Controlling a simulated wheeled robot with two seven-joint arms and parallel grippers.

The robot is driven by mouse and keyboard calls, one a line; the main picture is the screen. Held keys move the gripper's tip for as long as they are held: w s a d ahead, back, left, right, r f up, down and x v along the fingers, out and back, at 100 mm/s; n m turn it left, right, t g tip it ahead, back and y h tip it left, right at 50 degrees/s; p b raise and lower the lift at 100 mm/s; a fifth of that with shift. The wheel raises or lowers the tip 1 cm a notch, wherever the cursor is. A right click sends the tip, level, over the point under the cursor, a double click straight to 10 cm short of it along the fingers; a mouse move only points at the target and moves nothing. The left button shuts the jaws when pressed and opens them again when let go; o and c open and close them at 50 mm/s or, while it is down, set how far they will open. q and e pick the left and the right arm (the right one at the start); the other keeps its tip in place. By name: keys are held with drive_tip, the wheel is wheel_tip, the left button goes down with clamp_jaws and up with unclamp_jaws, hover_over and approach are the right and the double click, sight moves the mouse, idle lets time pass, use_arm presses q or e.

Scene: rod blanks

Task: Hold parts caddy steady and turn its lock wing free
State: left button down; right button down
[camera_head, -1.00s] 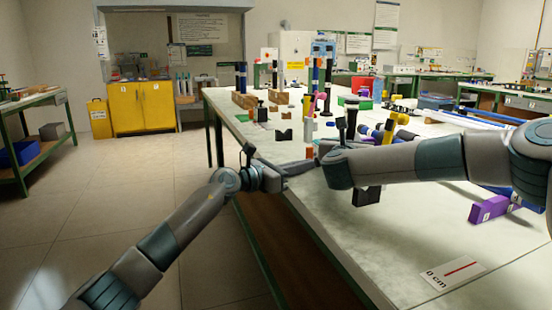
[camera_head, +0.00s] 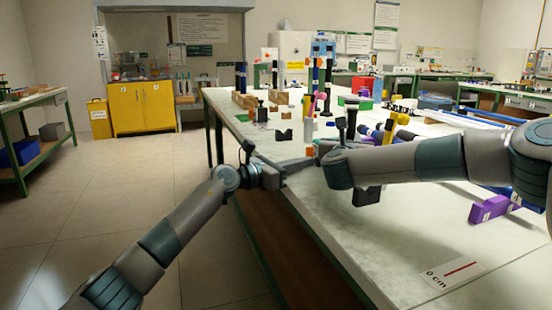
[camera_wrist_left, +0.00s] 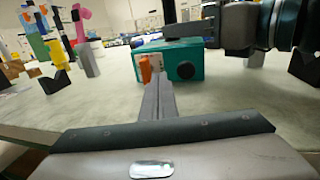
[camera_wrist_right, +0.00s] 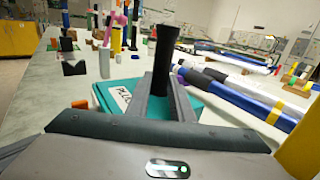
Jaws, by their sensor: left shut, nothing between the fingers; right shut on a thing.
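The teal parts caddy (camera_wrist_left: 205,62) stands on the table in the left wrist view. An orange lock wing (camera_wrist_left: 147,68) stands upright on its near face, left of a round black knob (camera_wrist_left: 186,70). My left gripper (camera_wrist_left: 158,86) is shut and empty, its fingertips close below the wing; I cannot tell whether they touch. In the right wrist view, my right gripper (camera_wrist_right: 153,92) is shut on the caddy's black upright handle (camera_wrist_right: 166,48). The caddy's lettered top (camera_wrist_right: 121,95) shows beside it. In the head view, my right arm hides most of the caddy.
A purple block (camera_head: 488,208) and a 0 cm scale card (camera_head: 453,272) lie on the table (camera_head: 400,240). Blue rods (camera_wrist_right: 235,98) lie right of the caddy in the right wrist view. Several coloured posts and black V-blocks stand further back. The table's front area is mostly clear.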

use_arm(q)
drive_tip(key=shift+r, duration=1.1)
idle(0.8)
drive_tip(key=shift+s+d+r, duration=0.1)
drive_tip(key=shift+s+d, duration=0.05)
drive_tip(key=shift+s, duration=0.2)
idle(0.3)
idle(0.4)
drive_tip(key=shift+s+a, duration=0.3)
drive_tip(key=shift+a, duration=0.65)
drive_tip(key=shift+s+a, duration=0.3)
drive_tip(key=shift+a, duration=0.7)
drive_tip(key=shift+s+a, duration=0.3)
drive_tip(key=shift+a, duration=0.65)
drive_tip(key=shift+s+a+f, duration=0.15)
drive_tip(key=shift+a+f, duration=0.1)
drive_tip(key=shift+f, duration=0.5)
drive_tip(key=shift+s+a+f, duration=0.15)
drive_tip(key=shift+a+f, duration=0.05)
drive_tip(key=shift+f, duration=0.5)
drive_tip(key=shift+d, duration=0.2)
